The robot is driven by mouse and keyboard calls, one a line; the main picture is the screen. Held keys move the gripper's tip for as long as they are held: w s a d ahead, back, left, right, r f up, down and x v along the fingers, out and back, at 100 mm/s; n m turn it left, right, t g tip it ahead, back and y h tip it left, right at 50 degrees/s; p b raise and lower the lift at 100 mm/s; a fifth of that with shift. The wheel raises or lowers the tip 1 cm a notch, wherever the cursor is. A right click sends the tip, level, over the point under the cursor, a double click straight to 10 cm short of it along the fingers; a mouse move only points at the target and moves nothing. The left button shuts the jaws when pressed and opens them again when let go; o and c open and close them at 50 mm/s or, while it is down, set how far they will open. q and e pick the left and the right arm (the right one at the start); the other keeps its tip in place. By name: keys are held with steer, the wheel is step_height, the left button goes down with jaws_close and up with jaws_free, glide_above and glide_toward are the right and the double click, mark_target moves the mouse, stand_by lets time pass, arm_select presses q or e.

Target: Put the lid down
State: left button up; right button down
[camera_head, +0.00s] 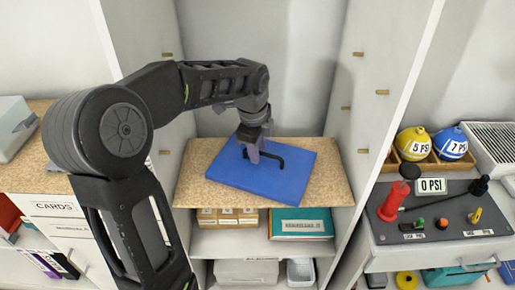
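The blue lid (262,170) is a flat rectangular panel with a black bar handle (284,157) on top. It lies over the wood-coloured shelf board (330,190), turned slightly; I cannot tell whether it touches the board. My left arm reaches in from the left, and its gripper (257,152) points down at the left end of the handle. The fingers overlap the handle there, but whether they are closed on it is too small to tell. My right gripper is out of view.
Shelf walls with small wooden pegs (358,54) stand on both sides. Below are small boxes (228,216) and a teal folder (301,224). At right are a control panel (435,215) and yellow and blue balls (413,143). A grey box (14,126) stands at left.

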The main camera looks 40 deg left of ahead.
mark_target(254, 168)
arm_select(q)
step_height(254, 168, up, 12)
steer(key=s, duration=0.2)
steer(key=shift+s+d, duration=0.15)
steer(key=shift+d, duration=0.15)
stand_by(0.7)
